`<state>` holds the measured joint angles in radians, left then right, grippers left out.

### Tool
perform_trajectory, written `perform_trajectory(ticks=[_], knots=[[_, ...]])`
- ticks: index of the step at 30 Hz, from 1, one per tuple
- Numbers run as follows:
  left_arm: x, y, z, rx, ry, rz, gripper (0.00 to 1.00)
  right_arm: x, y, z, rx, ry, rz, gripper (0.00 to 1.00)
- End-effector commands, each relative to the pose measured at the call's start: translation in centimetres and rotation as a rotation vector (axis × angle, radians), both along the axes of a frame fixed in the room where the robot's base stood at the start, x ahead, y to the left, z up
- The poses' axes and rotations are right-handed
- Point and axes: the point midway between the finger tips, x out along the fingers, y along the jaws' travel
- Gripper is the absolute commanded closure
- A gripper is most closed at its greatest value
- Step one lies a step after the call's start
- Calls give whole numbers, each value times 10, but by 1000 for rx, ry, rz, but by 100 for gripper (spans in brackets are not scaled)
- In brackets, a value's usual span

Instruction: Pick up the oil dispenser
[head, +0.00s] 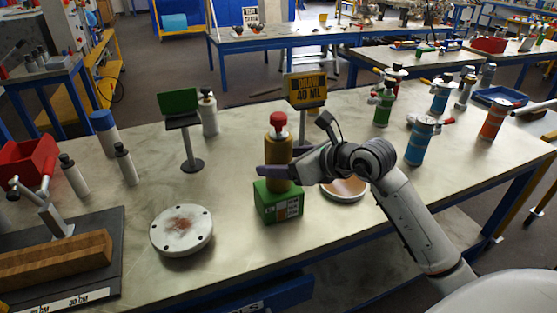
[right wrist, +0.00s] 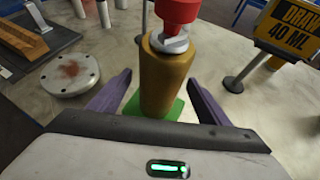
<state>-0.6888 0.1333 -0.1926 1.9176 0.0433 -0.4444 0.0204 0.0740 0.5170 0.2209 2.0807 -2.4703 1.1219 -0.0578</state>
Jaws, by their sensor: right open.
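The oil dispenser (head: 278,150) looks to be the gold-brown bottle with a red cap, standing upright on a green block (head: 278,202). It also shows in the right wrist view (right wrist: 165,72), with its red cap cut off at the top edge. My right gripper (head: 275,171) comes in from the right at the bottle's lower part. In the right wrist view its two purple fingers are open, one on each side of the bottle, with a visible gap on both sides. My left gripper is not in view.
A yellow "40 ML" sign (head: 306,91) stands behind the bottle. A round flange plate (head: 181,230) lies left of the green block, and a shallow dish (head: 346,190) lies right of it. A green screen on a stand (head: 180,104) and several bottles stand further left.

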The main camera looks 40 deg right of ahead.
Motion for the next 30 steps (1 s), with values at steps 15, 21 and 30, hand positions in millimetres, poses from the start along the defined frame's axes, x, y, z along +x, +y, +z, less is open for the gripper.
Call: perform_trajectory(ticks=[15, 21, 30], knots=[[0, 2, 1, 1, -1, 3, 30, 15, 2, -7, -1, -1, 0, 50], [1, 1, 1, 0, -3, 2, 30, 14, 2, -7, -1, -1, 0, 83], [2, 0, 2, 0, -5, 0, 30, 15, 1, -1, -3, -8, 0, 91]])
